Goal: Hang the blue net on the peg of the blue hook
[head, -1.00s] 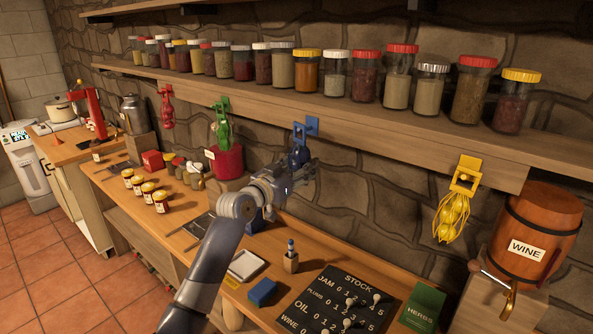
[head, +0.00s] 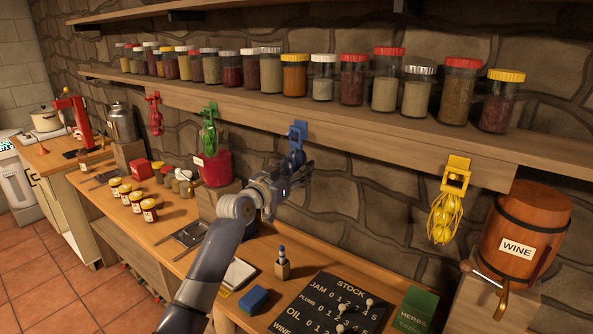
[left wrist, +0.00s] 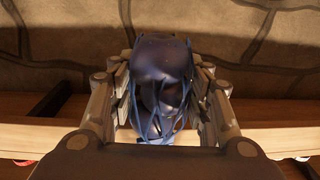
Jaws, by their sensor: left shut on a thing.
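The blue hook (head: 299,129) is fixed to the front edge of the lower shelf. The blue net (head: 296,157), holding dark round items, is directly below and close against the hook; I cannot tell whether its loop is around the peg. My left gripper (head: 299,176) is at the net's lower part, which it partly hides. In the left wrist view the net (left wrist: 162,85) sits between both fingers of the left gripper (left wrist: 165,100), which is shut on it. The hook is not discernible there. My right gripper is not in view.
A yellow net (head: 443,218) hangs on a yellow hook (head: 456,172) to the right, beside the wine barrel (head: 525,225). Green (head: 209,132) and red (head: 155,115) nets hang to the left. Jars line the shelf (head: 350,118) above. A stock board (head: 335,305) lies on the counter below.

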